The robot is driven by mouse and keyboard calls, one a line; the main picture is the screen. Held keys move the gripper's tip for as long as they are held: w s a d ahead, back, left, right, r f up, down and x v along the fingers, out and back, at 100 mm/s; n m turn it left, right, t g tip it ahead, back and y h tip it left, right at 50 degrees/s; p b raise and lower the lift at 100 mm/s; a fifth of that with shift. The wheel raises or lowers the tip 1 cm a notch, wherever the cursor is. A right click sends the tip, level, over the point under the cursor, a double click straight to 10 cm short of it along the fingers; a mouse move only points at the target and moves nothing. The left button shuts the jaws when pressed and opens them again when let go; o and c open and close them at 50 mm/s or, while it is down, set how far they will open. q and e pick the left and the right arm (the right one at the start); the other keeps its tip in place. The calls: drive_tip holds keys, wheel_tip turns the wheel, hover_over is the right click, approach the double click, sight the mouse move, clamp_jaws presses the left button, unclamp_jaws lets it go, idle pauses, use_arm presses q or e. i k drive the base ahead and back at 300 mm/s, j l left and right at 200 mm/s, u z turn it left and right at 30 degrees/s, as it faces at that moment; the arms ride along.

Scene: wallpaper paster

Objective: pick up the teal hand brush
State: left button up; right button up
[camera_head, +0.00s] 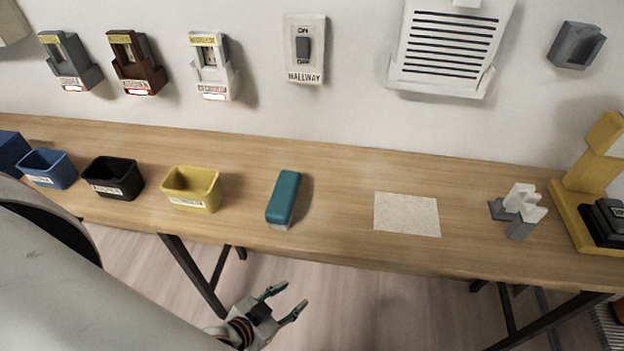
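The teal hand brush (284,197) lies on the wooden table (340,170) near the middle, its long side running away from me. Its pale lower end is toward the front edge. My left gripper (287,299) is in front of the table, below the brush in the picture. Its two fingers are spread apart with nothing between them. It is not touching the brush. My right gripper does not show.
A yellow bin (191,189) stands left of the brush, then a black bin (112,178) and a blue bin (48,168). A pale sheet (407,214) lies to the right. Further right are a white-grey holder (519,209) and a yellow stand (583,190). Table around the brush is clear.

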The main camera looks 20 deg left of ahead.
sight(280, 209)
drive_tip(key=u, duration=0.95)
